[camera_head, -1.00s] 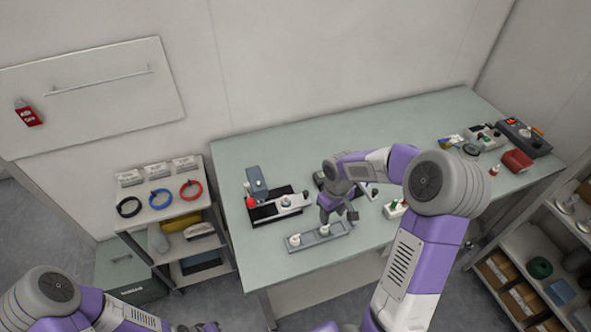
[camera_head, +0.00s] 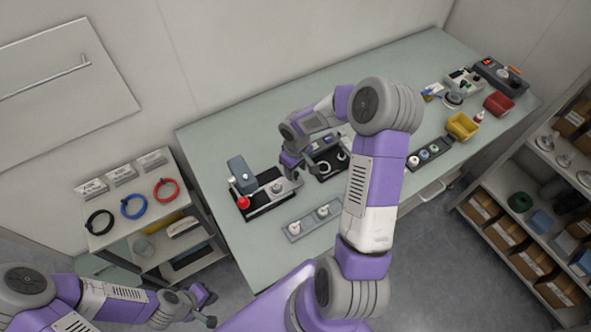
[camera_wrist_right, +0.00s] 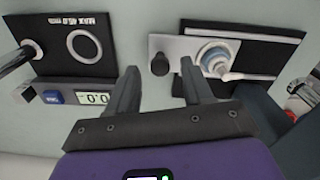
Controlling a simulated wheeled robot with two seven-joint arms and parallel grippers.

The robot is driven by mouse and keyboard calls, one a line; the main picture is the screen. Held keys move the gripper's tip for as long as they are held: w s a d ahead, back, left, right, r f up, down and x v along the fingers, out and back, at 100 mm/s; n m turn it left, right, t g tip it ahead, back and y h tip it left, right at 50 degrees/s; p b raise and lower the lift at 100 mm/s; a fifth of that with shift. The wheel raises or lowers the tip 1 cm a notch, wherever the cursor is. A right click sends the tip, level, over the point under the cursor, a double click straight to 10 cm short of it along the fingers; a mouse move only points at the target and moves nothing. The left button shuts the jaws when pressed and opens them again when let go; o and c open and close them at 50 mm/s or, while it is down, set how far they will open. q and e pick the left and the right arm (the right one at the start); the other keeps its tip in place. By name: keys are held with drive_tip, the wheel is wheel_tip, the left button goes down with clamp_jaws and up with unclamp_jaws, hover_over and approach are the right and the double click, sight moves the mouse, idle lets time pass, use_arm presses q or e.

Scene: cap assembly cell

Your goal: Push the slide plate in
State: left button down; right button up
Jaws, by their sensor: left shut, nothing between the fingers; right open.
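The slide plate (camera_head: 284,188) is a silver plate on a black-based fixture (camera_head: 262,209) at the left of the table. In the right wrist view the slide plate (camera_wrist_right: 171,46) carries a blue and white round part (camera_wrist_right: 214,58) and has a black knob (camera_wrist_right: 160,63) at its left end. My right gripper (camera_head: 296,172) is open beside that end in the head view. In the wrist view its fingertips (camera_wrist_right: 160,78) stand on either side of the knob; I cannot tell whether they touch it. My left gripper (camera_head: 207,306) is shut and empty, low and off the table.
The fixture has a grey upright block (camera_head: 241,174) and a red button (camera_head: 243,203). A black gauge plate (camera_wrist_right: 66,45) and digital display (camera_wrist_right: 95,98) stand left of the fingers in the wrist view. A grey tray (camera_head: 296,233) with white parts lies in front. A shelf cart (camera_head: 130,231) stands left.

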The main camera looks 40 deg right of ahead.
drive_tip(key=shift+f, duration=0.45)
drive_tip(key=shift+c, duration=0.4)
